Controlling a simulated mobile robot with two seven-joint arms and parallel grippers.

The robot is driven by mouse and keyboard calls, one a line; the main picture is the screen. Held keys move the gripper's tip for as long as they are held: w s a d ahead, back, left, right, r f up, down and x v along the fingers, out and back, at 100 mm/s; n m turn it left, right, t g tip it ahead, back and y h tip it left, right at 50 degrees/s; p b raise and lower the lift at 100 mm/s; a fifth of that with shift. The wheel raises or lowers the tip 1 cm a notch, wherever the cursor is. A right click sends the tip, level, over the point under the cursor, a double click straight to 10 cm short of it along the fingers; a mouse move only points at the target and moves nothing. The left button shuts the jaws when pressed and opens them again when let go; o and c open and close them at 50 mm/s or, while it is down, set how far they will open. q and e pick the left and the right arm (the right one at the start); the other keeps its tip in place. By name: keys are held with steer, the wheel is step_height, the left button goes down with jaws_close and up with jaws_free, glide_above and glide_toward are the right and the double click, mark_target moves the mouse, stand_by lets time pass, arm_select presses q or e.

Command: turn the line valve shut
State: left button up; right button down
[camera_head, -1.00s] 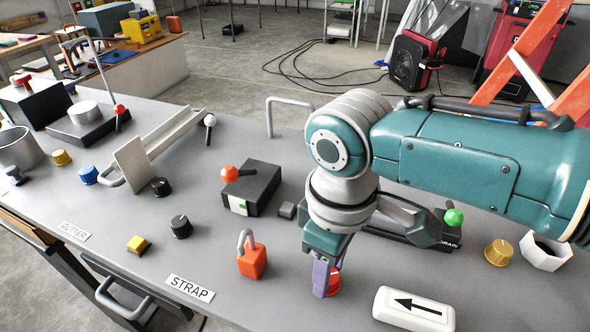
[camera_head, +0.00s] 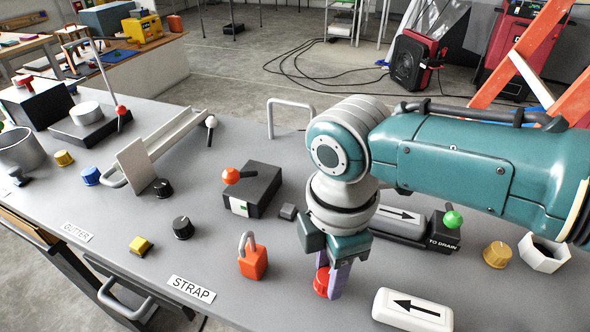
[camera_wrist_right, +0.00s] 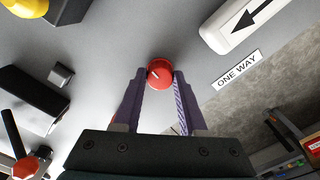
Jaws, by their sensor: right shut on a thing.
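A red round knob (camera_head: 321,282) with a pale mark on its top stands on the grey bench near its front edge. It also shows in the right wrist view (camera_wrist_right: 160,73). No label naming a line valve is readable. My right gripper (camera_head: 332,285) points down with its purple fingers shut on the red knob, one at each side, as the wrist view (camera_wrist_right: 160,88) shows. The near finger hides part of the knob in the head view. My left gripper is in neither view.
An orange padlock (camera_head: 253,259) stands left of the knob, a white arrow block (camera_head: 412,309) to its right. Behind my gripper is the TO DRAIN unit with a green-ball lever (camera_head: 453,220). A black box with an orange-ball lever (camera_head: 231,176) stands farther back.

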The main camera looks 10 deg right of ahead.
steer(key=shift+n, duration=0.6)
steer(key=shift+c, duration=2.3)
jaws_free()
step_height(320, 180, up, 10)
steer(key=p, duration=0.2)
steer(key=shift+p, duration=0.4)
